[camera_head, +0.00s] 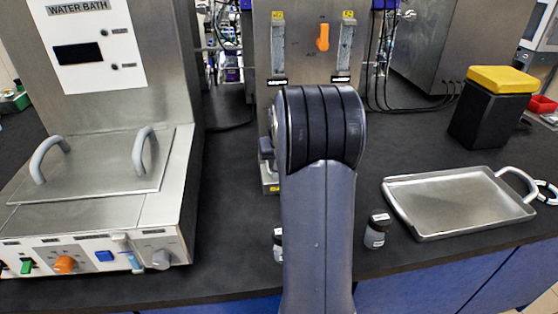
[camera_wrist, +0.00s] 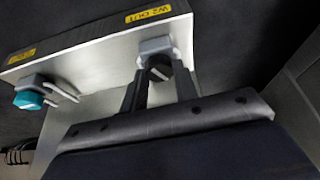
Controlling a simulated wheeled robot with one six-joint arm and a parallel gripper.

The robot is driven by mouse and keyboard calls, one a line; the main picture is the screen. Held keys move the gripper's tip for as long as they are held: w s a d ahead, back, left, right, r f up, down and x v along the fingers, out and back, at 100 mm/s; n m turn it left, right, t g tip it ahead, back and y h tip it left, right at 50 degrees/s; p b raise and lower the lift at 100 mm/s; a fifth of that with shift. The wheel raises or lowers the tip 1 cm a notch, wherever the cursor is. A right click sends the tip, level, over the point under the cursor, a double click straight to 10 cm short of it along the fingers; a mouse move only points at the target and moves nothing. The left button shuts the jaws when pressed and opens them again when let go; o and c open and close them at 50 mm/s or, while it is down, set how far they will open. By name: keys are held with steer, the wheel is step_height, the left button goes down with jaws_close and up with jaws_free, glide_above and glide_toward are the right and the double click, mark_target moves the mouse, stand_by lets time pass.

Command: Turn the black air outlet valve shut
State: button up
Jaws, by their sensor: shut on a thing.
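The black air outlet valve (camera_wrist: 159,68) shows in the wrist view as a dark knob with a pale pointer mark, on a grey mount on a metal panel (camera_wrist: 100,60). A yellow label (camera_wrist: 148,13) ending in "OUT" is above it. My gripper (camera_wrist: 160,78) has its two dark fingers on either side of the knob and is shut on it. The exact contact is partly hidden by the fingers. In the head view my arm hides the gripper and the black valve.
A teal valve (camera_wrist: 29,99) is left of the black one. In the head view, the water bath (camera_head: 100,180) is left, a metal tray (camera_head: 460,205) and a yellow-lidded black bin (camera_head: 490,115) right. A small bottle (camera_head: 377,230) stands near my arm. An orange switch (camera_head: 322,38) is on the panel behind.

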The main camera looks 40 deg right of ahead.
steer(key=m, duration=0.2)
steer(key=m+g+h, duration=0.1)
steer(key=m, duration=0.1)
steer(key=shift+w+a+m+h, duration=0.15)
steer(key=shift+m+h, duration=0.15)
steer(key=shift+m, duration=0.1)
stand_by(0.4)
steer(key=o, duration=1)
steer(key=shift+c, duration=0.2)
steer(key=v, duration=1.1)
steer(key=shift+b, duration=0.3)
steer(key=shift+w+f, duration=0.1)
steer(key=x, duration=1.1)
